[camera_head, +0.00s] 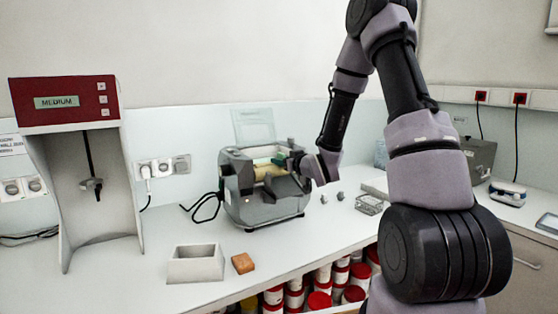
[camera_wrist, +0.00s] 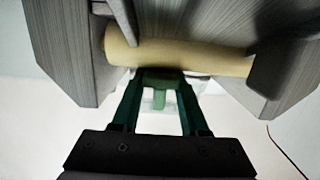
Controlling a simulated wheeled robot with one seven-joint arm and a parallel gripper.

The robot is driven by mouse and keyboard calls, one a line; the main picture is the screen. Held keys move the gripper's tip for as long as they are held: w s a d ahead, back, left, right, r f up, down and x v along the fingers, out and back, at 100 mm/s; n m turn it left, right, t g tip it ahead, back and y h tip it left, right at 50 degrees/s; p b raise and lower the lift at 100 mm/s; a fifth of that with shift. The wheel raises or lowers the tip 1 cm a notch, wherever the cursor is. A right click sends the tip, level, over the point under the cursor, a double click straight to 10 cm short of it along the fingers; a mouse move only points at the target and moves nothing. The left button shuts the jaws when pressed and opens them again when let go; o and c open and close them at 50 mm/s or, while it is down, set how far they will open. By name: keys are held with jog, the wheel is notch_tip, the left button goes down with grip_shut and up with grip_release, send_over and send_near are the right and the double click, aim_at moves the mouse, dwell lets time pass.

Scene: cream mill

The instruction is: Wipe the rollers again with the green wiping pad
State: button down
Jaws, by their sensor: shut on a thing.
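The mill (camera_head: 265,205) is a grey machine on the bench with its clear lid (camera_head: 254,125) raised. A cream-yellow roller (camera_head: 270,172) shows inside its open top. In the wrist view the roller (camera_wrist: 185,58) lies crosswise between grey side walls. My gripper (camera_head: 296,162) is at the mill's top opening, shut on the green wiping pad (camera_head: 279,160). In the wrist view the pad (camera_wrist: 158,100) is between the fingers, right by the roller. I cannot tell whether it touches. The other rollers are hidden.
A white open box (camera_head: 196,264) and an orange-brown block (camera_head: 243,263) stand in front of the mill. Small grey pieces (camera_head: 340,196) and a wire rack (camera_head: 369,205) lie to its right. A red-topped stand (camera_head: 65,105) is at left. Red-lidded jars (camera_head: 319,300) sit below the bench.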

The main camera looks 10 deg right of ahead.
jog(key=shift+s+f, duration=0.1)
jog(key=shift+r, duration=4)
